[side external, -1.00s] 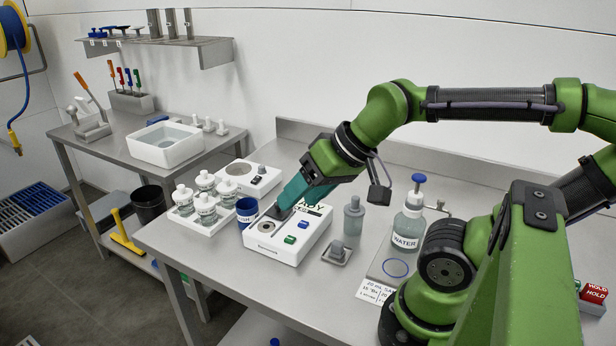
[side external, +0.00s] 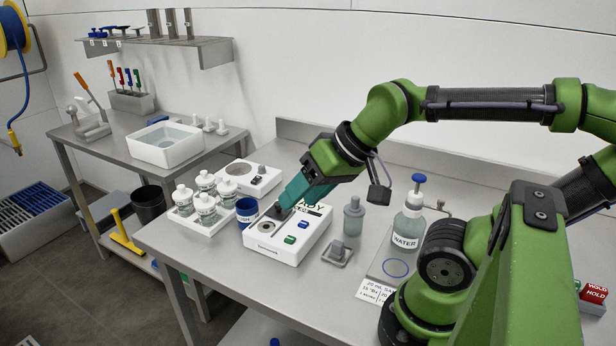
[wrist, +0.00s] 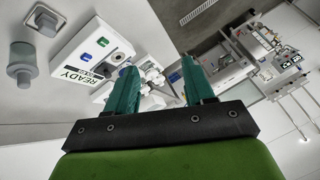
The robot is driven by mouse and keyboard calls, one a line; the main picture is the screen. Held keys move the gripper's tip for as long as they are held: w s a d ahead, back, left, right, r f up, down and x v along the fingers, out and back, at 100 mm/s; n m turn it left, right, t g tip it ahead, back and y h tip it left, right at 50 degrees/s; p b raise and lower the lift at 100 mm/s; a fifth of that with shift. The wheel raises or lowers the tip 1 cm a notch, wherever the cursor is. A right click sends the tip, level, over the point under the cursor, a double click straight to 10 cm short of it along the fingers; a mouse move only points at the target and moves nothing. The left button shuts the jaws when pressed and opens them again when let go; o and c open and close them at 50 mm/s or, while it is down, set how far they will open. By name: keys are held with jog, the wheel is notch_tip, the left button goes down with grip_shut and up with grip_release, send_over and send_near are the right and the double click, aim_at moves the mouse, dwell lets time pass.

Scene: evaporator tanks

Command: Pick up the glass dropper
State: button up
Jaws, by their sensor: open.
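I cannot pick out the glass dropper with certainty in either view. A grey, translucent-looking cylinder with a narrow knob on top (side external: 354,216) stands upright on the bench, right of the white READY device; it also shows at the left of the wrist view (wrist: 20,62). My gripper (side external: 284,212) reaches down over the left part of the READY device (side external: 270,247), and its teal fingers hide part of that device. In the wrist view the two fingers (wrist: 160,88) are spread apart, with nothing held between them.
A blue cup (side external: 247,211) stands close left of my fingers, beside a tray of white-capped bottles (side external: 207,211). A small grey square plate with a post (side external: 338,252) lies right of the device. A blue-topped WATER bottle (side external: 407,232) stands farther right. The bench's front is clear.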

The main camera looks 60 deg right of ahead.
jog(key=w+d+m+h, duration=0.1)
jog(key=w+d+m, duration=0.1)
jog(key=d, duration=0.3)
jog(key=n+g+h, duration=0.1)
jog(key=n+g, duration=0.6)
jog(key=n, duration=0.1)
send_over(355, 197)
jog(key=f, duration=1.1)
jog(key=shift+s+a, duration=0.1)
jog(key=shift+a, duration=0.25)
jog(key=shift+d+f, duration=0.15)
jog(key=shift+f, duration=1.2)
jog(key=shift+d+f, duration=0.15)
jog(key=shift+f, duration=1.15)
grip_shut()
